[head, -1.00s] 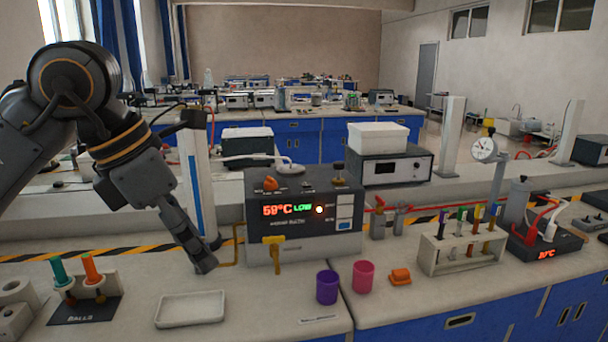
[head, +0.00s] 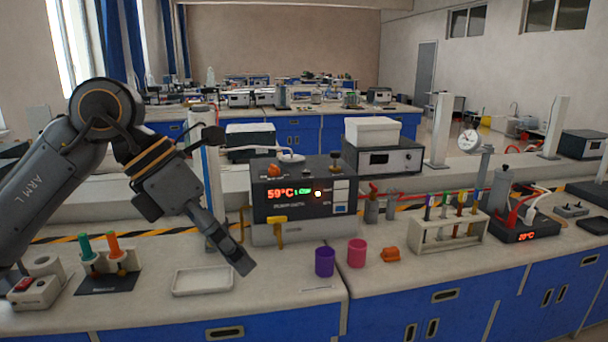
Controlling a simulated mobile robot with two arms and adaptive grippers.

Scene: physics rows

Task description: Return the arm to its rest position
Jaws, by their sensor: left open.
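My left arm comes in from the left, marked "ARM L". My left gripper (head: 240,262) hangs angled down over the bench, between the white tray (head: 203,281) and the purple cup (head: 325,261). Its jaws are open, and I see nothing between them. It covers part of the bench and the striped tape behind it. My right gripper is not in view.
A heater box reading 59°C (head: 300,200) with a yellow tap stands right of the gripper. A pink cup (head: 357,253), an orange block (head: 390,255) and a test-tube rack (head: 448,231) are further right. A stand with green and orange handles (head: 108,277) is at left.

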